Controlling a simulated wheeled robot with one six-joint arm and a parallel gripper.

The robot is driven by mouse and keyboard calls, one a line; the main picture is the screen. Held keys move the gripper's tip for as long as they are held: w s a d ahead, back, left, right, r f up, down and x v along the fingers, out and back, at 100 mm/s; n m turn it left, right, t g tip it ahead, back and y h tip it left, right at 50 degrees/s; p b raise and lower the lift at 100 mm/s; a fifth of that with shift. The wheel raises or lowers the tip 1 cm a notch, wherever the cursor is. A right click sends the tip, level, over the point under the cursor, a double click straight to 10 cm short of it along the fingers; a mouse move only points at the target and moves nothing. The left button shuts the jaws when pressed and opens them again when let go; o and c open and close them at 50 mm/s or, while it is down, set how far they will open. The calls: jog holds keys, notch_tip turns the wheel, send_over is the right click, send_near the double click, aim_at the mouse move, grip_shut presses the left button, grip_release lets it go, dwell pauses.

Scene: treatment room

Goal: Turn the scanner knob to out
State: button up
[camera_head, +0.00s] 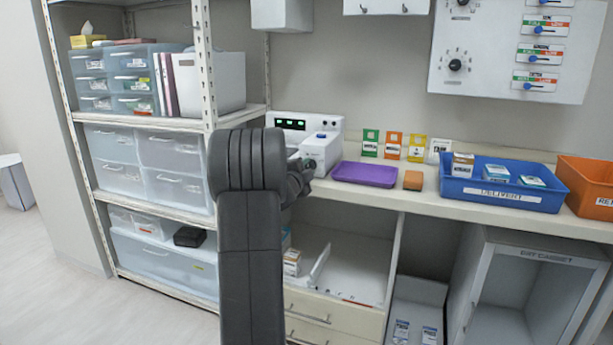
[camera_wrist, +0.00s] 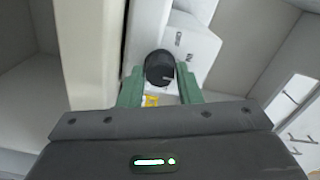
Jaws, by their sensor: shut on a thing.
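The scanner (camera_head: 318,148) is a white device with green lit displays, standing on the counter at the left end. Its black knob (camera_wrist: 160,68) shows in the wrist view on the front of a white housing, with a light pointer mark and small lettering beside it. My gripper (camera_wrist: 160,86) has its two green fingers on either side of the knob, shut on it. In the head view my gripper (camera_head: 305,170) is at the scanner's front, and my dark arm partly hides it. The lettering is too small to read surely.
A purple tray (camera_head: 365,174) and an orange-brown block (camera_head: 413,180) lie right of the scanner. A blue delivery bin (camera_head: 505,193) and an orange bin (camera_head: 587,187) stand farther right. Shelves with clear drawers (camera_head: 145,165) stand left. A panel with knobs (camera_head: 510,50) hangs above.

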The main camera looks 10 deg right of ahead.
jog(key=m+b, duration=0.3)
jog(key=m, duration=0.3)
jog(key=shift+f+b, duration=0.15)
jog(key=shift+b, duration=0.2)
jog(key=m+b, duration=0.3)
jog(key=m, duration=0.3)
jog(key=shift+m, duration=0.3)
jog(key=o, duration=1)
jog(key=shift+s, duration=0.1)
jog(key=v, duration=1.3)
jog(key=shift+s+a, duration=0.25)
jog(key=shift+w, duration=0.1)
